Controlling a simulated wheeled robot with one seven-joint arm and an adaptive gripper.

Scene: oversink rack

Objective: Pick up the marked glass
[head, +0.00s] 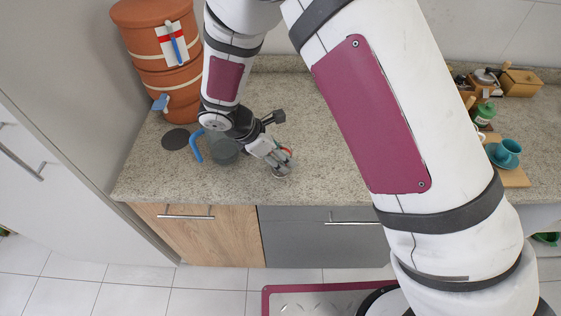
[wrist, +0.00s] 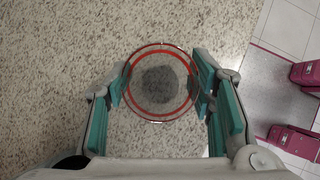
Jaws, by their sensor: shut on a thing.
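The marked glass (wrist: 160,117) is clear with a red ring around its rim, seen from above in the wrist view. A grey disc shows through it. In the head view the glass (head: 283,168) is small and partly covered by my gripper (head: 273,157), near the counter's front edge. In the wrist view my gripper (wrist: 160,88) has its teal-padded fingers on the left and right sides of the glass, shut on it. I cannot tell whether the glass base touches the counter.
A dark round disc (head: 175,139) and a terracotta water filter (head: 167,68) are further left. A teal cup (head: 506,151) is far right. The speckled counter (head: 333,178) is bare near the glass.

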